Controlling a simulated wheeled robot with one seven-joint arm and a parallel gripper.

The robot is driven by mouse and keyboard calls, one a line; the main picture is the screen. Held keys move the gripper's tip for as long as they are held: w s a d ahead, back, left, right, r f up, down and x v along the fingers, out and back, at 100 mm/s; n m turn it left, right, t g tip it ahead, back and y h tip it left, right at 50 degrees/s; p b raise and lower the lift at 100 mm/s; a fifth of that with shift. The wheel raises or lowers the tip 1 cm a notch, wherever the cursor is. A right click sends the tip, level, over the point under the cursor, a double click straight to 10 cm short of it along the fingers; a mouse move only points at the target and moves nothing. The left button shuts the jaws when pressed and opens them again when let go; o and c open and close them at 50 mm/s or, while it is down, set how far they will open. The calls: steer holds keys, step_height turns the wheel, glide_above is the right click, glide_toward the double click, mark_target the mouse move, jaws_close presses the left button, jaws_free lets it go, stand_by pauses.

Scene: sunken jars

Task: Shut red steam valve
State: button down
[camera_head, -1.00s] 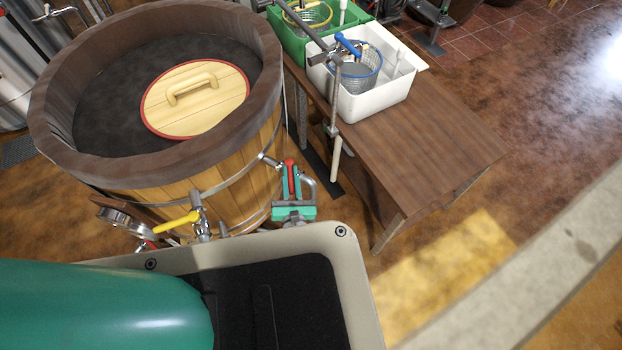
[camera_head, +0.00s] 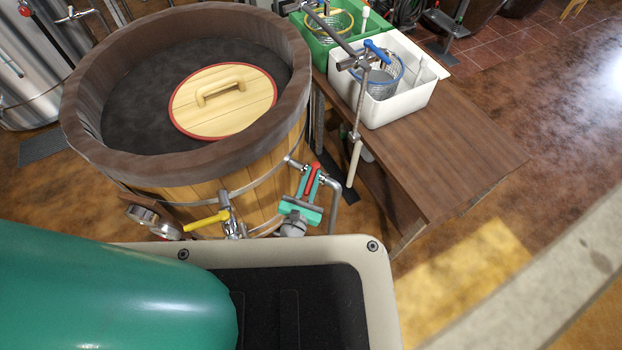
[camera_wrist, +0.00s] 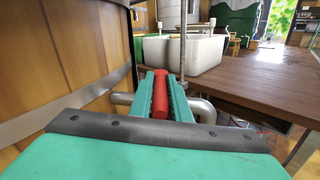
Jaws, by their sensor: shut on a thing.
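The red steam valve handle (camera_head: 313,178) is on a metal pipe at the right side of the wooden tub. My gripper (camera_head: 309,182) has its teal fingers shut on either side of the red handle. In the wrist view, the red handle (camera_wrist: 161,93) lies between the two fingers of my gripper (camera_wrist: 166,88), pointing away from the palm. The grey pipe (camera_wrist: 198,108) bends out beside the fingers on the right. The valve body under the handle is mostly hidden by the gripper.
The wooden tub (camera_head: 150,182) with a round lid (camera_head: 240,110) stands close on the left. A yellow-handled tap (camera_head: 207,221) is left of my gripper. A wooden table (camera_head: 455,150) bearing a white basin (camera_head: 405,112) stands to the right. Open floor lies beyond the table.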

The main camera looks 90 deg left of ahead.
steer(key=shift+f, duration=0.1)
steer(key=c, duration=1.7)
jaws_free()
steer(key=shift+w, duration=0.15)
steer(key=shift+o, duration=0.2)
steer(key=shift+d, duration=0.1)
steer(key=v, duration=1)
steer(key=shift+s+d, duration=0.25)
steer(key=shift+d, duration=0.05)
steer(key=shift+c, duration=0.4)
